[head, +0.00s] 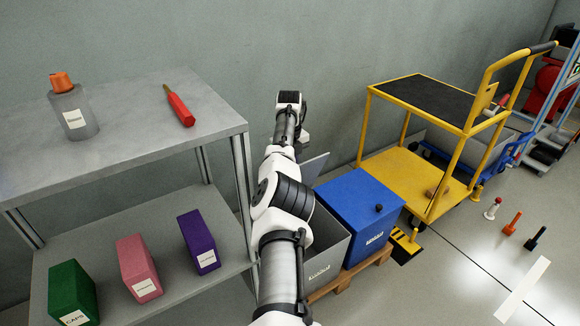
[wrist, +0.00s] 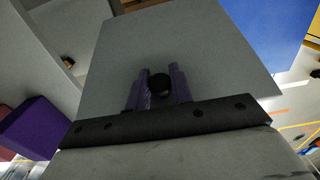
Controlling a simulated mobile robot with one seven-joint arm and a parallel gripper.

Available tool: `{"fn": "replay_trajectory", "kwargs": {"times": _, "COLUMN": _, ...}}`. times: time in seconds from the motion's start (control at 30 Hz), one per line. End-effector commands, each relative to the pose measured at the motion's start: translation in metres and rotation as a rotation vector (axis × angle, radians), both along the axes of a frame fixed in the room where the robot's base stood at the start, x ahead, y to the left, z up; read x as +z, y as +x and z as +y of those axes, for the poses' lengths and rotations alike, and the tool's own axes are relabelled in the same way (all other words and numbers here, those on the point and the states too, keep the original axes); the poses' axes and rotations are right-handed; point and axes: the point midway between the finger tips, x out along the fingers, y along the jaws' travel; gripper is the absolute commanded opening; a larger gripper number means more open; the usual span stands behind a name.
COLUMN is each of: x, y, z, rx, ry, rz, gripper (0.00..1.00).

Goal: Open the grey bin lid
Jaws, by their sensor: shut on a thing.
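The grey bin (head: 328,255) stands on a wooden pallet beside the shelf, partly hidden behind my arm. Its lid (head: 313,170) is raised and steeply tilted at the back of the bin, and the bin's inside shows. In the wrist view the lid (wrist: 200,55) is a flat grey plate filling the middle. My gripper (wrist: 160,76) is shut on the lid's round black knob (wrist: 160,84), with one finger on each side. In the head view my arm hides most of the gripper and the knob.
A blue bin (head: 355,205) with its lid down stands right of the grey bin. A grey shelf (head: 130,140) with boxes is close on the left. A yellow cart (head: 395,165) is to the right, and the wall is behind.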

Motion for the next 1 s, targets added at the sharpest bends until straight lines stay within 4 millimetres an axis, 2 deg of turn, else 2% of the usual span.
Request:
{"fn": "replay_trajectory", "kwargs": {"times": 0.73, "x": 0.0002, "y": -0.0019, "z": 0.001, "rx": 0.0, "ry": -0.011, "rz": 0.016, "gripper": 0.0}}
{"fn": "replay_trajectory", "kwargs": {"times": 0.77, "x": 0.0001, "y": -0.0019, "z": 0.001, "rx": 0.0, "ry": -0.01, "rz": 0.016, "gripper": 0.26}}
{"fn": "replay_trajectory", "kwargs": {"times": 0.9, "x": 0.0002, "y": -0.0021, "z": 0.0009, "rx": 0.001, "ry": -0.01, "rz": 0.017, "gripper": 0.43}}
{"fn": "replay_trajectory", "kwargs": {"times": 1.0, "x": 0.0005, "y": -0.0021, "z": 0.0008, "rx": 0.0, "ry": -0.011, "rz": 0.017, "gripper": 0.43}}
